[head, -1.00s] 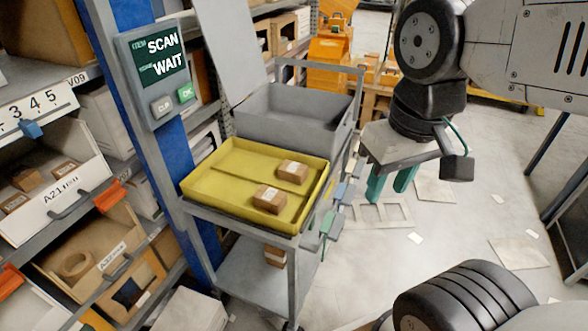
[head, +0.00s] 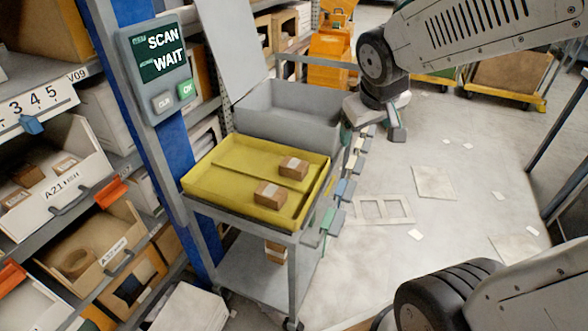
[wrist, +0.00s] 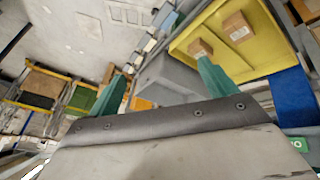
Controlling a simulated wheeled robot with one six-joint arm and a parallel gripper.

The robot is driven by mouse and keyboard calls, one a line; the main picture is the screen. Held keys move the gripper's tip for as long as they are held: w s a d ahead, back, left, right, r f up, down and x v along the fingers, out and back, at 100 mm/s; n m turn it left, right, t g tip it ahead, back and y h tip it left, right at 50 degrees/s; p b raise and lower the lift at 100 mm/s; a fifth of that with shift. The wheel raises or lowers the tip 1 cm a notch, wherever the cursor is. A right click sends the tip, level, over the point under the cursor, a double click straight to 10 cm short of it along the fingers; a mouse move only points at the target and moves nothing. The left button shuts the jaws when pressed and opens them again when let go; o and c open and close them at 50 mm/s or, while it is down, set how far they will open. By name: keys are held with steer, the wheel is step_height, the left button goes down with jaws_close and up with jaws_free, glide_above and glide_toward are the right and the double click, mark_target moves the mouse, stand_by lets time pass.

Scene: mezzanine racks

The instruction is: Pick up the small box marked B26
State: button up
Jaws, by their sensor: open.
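Two small brown boxes with pale labels sit apart in the yellow tray (head: 205,188) on a cart: a nearer one (head: 271,194) and a farther one (head: 293,168). Their markings are too small to read, so I cannot tell which is B26. In the wrist view the boxes show at upper right, one box (wrist: 200,47) just beyond the right fingertip and the other box (wrist: 237,26) farther off. My gripper (wrist: 162,72) is open and empty, its green fingers spread wide. In the head view it is behind the tray, beside the grey bin, with its fingers mostly hidden.
A grey bin (head: 285,116) with a raised lid stands behind the tray. A blue post with a scan display (head: 160,65) rises at the left. Shelves hold open bins, including one marked A21 (head: 60,185) with small boxes.

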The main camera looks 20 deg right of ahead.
steer(key=w+d+f+n+t, duration=0.1)
steer(key=w+d+f, duration=0.15)
steer(key=w, duration=0.35)
steer(key=w+d+f+n+t, duration=0.1)
steer(key=w+f+t, duration=0.15)
steer(key=w, duration=0.35)
steer(key=w+f+n+t+y, duration=0.25)
steer(key=w+f+y, duration=0.35)
steer(key=f, duration=0.5)
steer(key=n+y, duration=0.2)
steer(key=y, duration=0.1)
glide_toward(295, 164)
steer(key=shift+w+d+r, duration=0.25)
steer(key=shift+w+d, duration=0.25)
steer(key=shift+w, duration=0.1)
steer(key=shift+a+f+y, duration=0.2)
steer(key=shift+y, duration=0.1)
steer(key=shift+w+a+f, duration=0.15)
steer(key=shift+w+a, duration=0.05)
steer(key=x, duration=0.7)
steer(key=shift+s+a+f, duration=0.1)
steer(key=shift+s+f, duration=0.1)
steer(key=shift+f, duration=0.05)
steer(key=c, duration=1.1)
